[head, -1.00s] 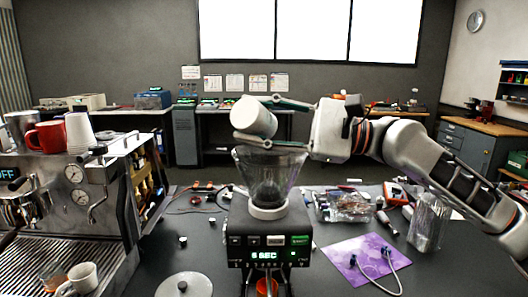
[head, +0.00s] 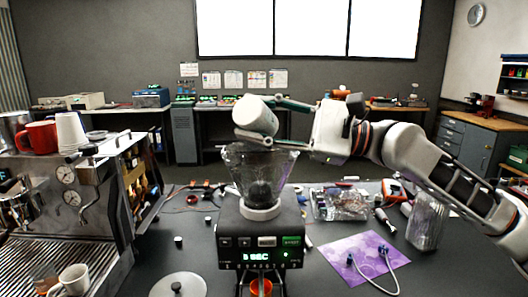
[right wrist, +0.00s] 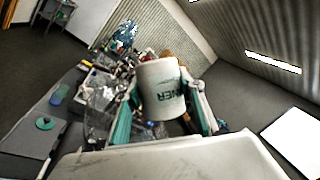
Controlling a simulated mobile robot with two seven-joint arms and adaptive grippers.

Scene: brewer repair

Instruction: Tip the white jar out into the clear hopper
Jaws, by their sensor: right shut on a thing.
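The white jar (head: 255,116) is tilted above the clear hopper (head: 262,160), which sits on top of the black grinder (head: 262,236). Dark contents show low in the hopper. My right gripper (head: 272,118) comes in from the right and is shut on the jar, just over the hopper's rim. In the right wrist view, the jar (right wrist: 161,90) sits between the two green-edged fingers, with dark lettering on its side. The jar's opening and any contents are hard to make out. My left gripper is not in view.
An espresso machine (head: 95,170) with a red cup (head: 40,136) and white cups stands at the left. A round grey lid (head: 178,286) lies in front. A purple mat (head: 358,262) and a clear container (head: 426,222) are at the right.

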